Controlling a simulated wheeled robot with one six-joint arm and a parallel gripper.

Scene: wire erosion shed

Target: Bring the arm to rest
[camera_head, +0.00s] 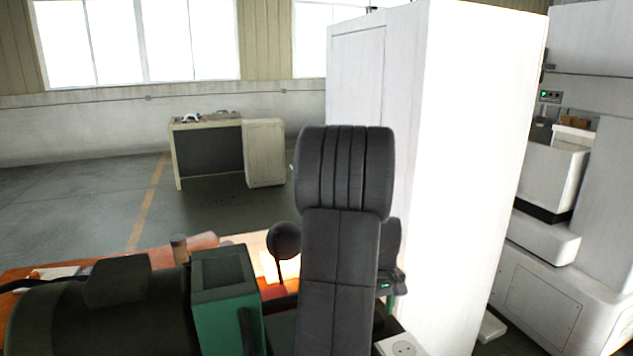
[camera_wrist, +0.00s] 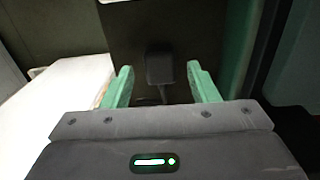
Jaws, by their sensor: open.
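My gripper (camera_wrist: 160,74) shows in the wrist view with its two green fingers spread apart. A small dark block on a stem appears between them, in front of a dark panel; I cannot tell how far beyond the fingertips it is. No object is seen held. In the head view, my dark grey arm rises in the middle and hides the fingers. A small green light on my wrist part shows at its lower right.
A dark rounded machine (camera_head: 105,310) with a green box (camera_head: 225,295) stands at the lower left, on an orange-brown bench top (camera_head: 205,241). A tall white cabinet (camera_head: 455,150) stands close at right. A desk (camera_head: 265,150) is farther back, with open floor (camera_head: 95,205) to its left.

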